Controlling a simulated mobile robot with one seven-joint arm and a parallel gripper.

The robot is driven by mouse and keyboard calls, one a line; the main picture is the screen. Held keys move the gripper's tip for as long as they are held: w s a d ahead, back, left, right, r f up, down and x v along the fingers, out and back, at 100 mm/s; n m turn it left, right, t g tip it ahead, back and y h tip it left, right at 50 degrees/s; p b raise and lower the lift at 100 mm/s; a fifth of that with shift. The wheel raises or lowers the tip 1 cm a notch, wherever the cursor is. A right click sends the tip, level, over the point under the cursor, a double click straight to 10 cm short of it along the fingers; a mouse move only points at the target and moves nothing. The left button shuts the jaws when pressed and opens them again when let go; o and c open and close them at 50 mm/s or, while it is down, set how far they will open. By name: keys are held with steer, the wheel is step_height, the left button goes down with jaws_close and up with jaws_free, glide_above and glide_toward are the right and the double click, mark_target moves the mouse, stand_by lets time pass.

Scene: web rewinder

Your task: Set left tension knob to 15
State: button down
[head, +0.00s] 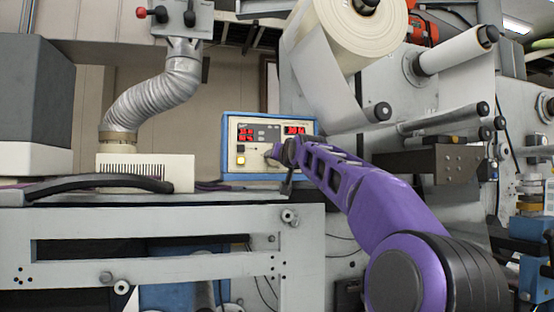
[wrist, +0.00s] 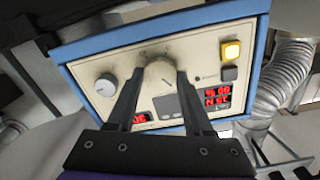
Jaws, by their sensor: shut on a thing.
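The blue-framed control box (head: 225,150) stands on the machine bench with a cream panel; it fills the wrist view too, seen upside down (wrist: 215,50). My gripper (head: 277,152) is at the panel. In the wrist view, my gripper's two black fingers (wrist: 159,80) are shut on the left tension knob (wrist: 158,70), a round pale knob, one finger on each side. The other knob (wrist: 105,86) is free, on the far side from the yellow button. Two red displays (head: 246,135) (head: 295,130) are lit; I cannot read their digits surely.
A lit yellow button (wrist: 231,51) and a grey one (wrist: 229,73) sit near the gripped knob. A corrugated duct (head: 160,95) rises left of the box. A paper roll (head: 350,35) and web hang to the right, close above my arm.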

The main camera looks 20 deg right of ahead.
stand_by(0.3)
steer(key=shift+c, duration=1.4)
jaws_free()
